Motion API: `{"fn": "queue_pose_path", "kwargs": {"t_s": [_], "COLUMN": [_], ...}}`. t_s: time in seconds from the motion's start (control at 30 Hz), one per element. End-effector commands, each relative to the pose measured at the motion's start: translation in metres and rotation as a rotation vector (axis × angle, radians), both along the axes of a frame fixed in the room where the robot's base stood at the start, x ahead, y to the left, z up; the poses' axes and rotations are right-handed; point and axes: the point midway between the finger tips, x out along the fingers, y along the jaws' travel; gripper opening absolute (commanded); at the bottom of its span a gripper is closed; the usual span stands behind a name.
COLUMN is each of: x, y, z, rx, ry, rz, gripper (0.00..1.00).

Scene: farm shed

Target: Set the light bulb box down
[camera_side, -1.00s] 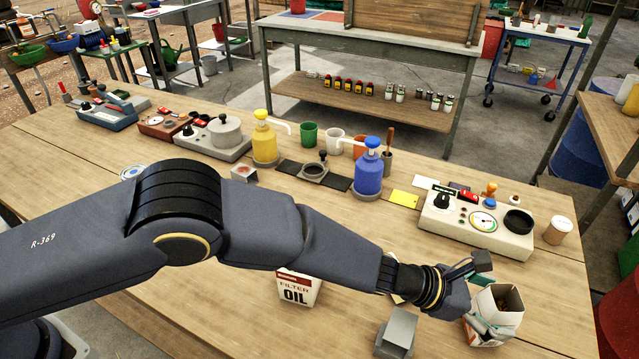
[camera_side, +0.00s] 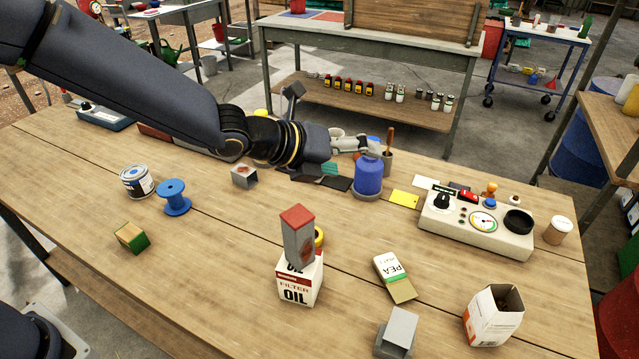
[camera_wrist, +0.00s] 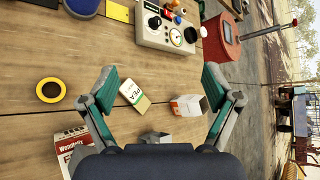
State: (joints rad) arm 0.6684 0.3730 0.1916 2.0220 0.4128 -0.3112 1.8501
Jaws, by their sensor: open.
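A small open-topped white carton with orange-red marks, which I take for the light bulb box (camera_side: 487,322), stands on the table at the front right in the side view. Its label is too small to read. It also shows in the wrist view (camera_wrist: 186,106), beyond my fingers. My gripper (camera_side: 370,147) is well away from it, up by the top of the blue pump bottle (camera_side: 368,176) in the side view. In the wrist view my gripper (camera_wrist: 160,75) has its teal-padded fingers spread wide with nothing held between them.
A pea packet (camera_side: 393,272) lies left of the carton, and a grey metal block (camera_side: 398,328) stands near the front edge. A red-topped grey box (camera_side: 298,238) appears stacked on the filter oil box (camera_side: 300,283). A gauge panel (camera_side: 478,228) stands behind. Bare wood surrounds the carton.

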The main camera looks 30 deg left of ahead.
Motion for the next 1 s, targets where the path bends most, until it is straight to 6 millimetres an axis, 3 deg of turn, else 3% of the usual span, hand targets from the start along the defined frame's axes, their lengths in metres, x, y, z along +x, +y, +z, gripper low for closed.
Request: {"fn": "queue_pose_path", "kwargs": {"t_s": [0.03, 0.13, 0.2, 0.3, 0.4, 0.5, 0.63, 0.73, 1.0], "x": [-0.003, -0.031, -0.064, -0.123, -0.182, -0.229, -0.264, -0.274, -0.274], "y": [0.047, 0.129, 0.178, 0.231, 0.262, 0.276, 0.281, 0.281, 0.281], "z": [0.026, 0.054, 0.066, 0.074, 0.072, 0.066, 0.059, 0.056, 0.056], "rx": [-0.126, -0.4, -0.606, -0.902, -1.167, -1.371, -1.526, -1.569, -1.572], "ry": [0.108, 0.329, 0.461, 0.615, 0.72, 0.778, 0.807, 0.815, 0.816], "rz": [0.201, 0.603, 0.879, 1.256, 1.583, 1.831, 2.018, 2.074, 2.079], "gripper": [0.89, 0.89, 0.89, 0.89, 0.89, 0.89, 0.89, 0.89, 0.89]}}
